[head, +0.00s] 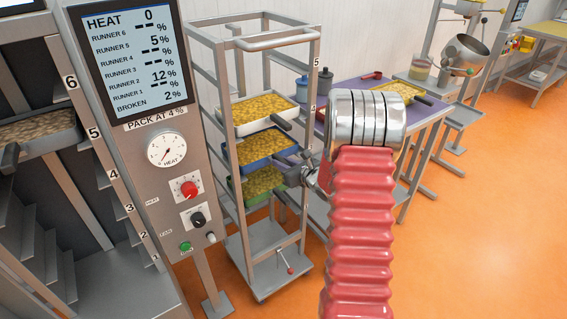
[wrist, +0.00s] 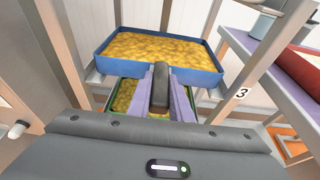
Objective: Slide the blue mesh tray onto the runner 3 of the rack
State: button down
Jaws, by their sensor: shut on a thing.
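The blue mesh tray (head: 249,164) is full of yellow pieces and sits level between the posts of the rack (head: 232,165), in the head view. It lies between a white tray above and a green tray below. In the wrist view the blue tray (wrist: 162,67) is straight ahead, its dark handle (wrist: 160,88) pointing at me. My gripper (head: 294,160) is shut on that handle, with purple fingers on both sides (wrist: 161,92). A label 3 (wrist: 242,93) is on the right post, a little below the tray. I cannot tell whether the tray's edges rest on the runners.
The white tray (head: 264,127) and green tray (head: 242,195) hold yellow pieces too. A purple table (head: 345,92) stands behind at the right. Orange floor (head: 480,220) is clear at the right.

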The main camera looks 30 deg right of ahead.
jog(key=shift+f, duration=0.15)
dwell(0.4)
jog(key=c, duration=1.6)
grip_release()
jog(key=shift+o, duration=0.3)
jog(key=shift+f, duration=0.15)
jog(key=shift+s, duration=0.1)
jog(key=v, duration=1.3)
jog(key=shift+s+r, duration=0.2)
jog(key=shift+s, duration=0.1)
